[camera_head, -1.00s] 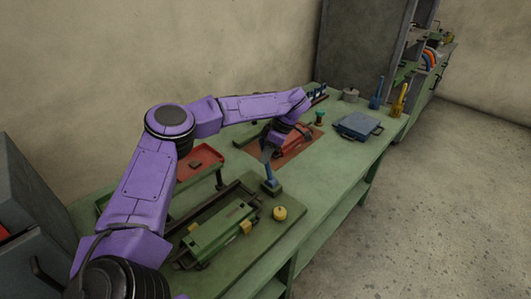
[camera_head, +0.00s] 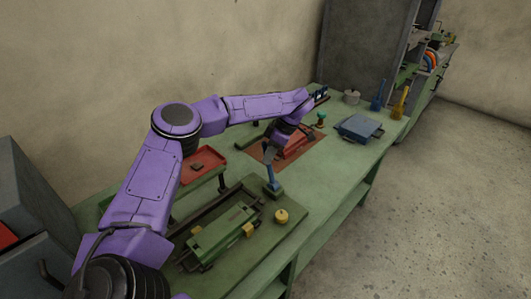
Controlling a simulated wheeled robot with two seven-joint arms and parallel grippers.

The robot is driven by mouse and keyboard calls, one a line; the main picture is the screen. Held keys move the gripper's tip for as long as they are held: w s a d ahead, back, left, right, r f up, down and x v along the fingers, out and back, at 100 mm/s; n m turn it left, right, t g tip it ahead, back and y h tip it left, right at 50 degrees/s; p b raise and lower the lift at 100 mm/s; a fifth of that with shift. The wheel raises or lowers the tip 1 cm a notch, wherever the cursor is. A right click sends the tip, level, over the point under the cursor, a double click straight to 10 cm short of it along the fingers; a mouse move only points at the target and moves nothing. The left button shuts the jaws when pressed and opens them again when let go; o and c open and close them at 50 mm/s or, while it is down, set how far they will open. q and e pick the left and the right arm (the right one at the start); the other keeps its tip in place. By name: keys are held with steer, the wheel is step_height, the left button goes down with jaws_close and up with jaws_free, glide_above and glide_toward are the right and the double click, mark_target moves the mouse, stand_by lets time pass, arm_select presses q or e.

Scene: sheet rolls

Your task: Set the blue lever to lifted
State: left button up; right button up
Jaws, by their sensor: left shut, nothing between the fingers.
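The blue lever (camera_head: 272,178) stands nearly upright on its small blue base, on the green board of the bench, tilted slightly to the left at its top. My left gripper (camera_head: 268,154) comes down from the purple arm right at the upper end of the lever. Its dark fingers are shut and hold nothing. They overlap the lever's top in the picture, so I cannot tell whether they touch it. My right gripper is not in view.
A green roller machine (camera_head: 220,230) and a yellow knob (camera_head: 281,215) are near the lever. A red tray (camera_head: 202,167) lies left, and a blue box (camera_head: 359,127) lies farther back. The right bench edge is clear.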

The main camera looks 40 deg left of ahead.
arm_select(q)
steer(key=shift+o, duration=0.3)
steer(key=shift+w+a+r+p, duration=0.1)
steer(key=shift+w+r+p, duration=0.15)
steer(key=shift+r, duration=0.3)
steer(key=shift+w+r+p, duration=0.1)
steer(key=shift+w+r, duration=0.15)
steer(key=shift+r, duration=0.25)
steer(key=shift+w+r+p, duration=0.2)
steer(key=shift+w+p, duration=0.05)
steer(key=shift+p, duration=0.05)
steer(key=shift+c, duration=0.3)
steer(key=shift+w+r+p, duration=0.2)
steer(key=shift+r+p, duration=0.1)
steer(key=shift+p, duration=0.05)
steer(key=shift+w+d+r+p, duration=0.1)
steer(key=shift+d+r+p, duration=0.1)
steer(key=shift+r+p, duration=0.45)
steer(key=o, duration=0.4)
steer(key=shift+w+d+r+p, duration=0.5)
steer(key=shift+w+p, duration=0.05)
steer(key=shift+p, duration=0.15)
steer(key=shift+o, duration=0.2)
steer(key=shift+p+v, duration=1.45)
steer(key=shift+v, duration=0.4)
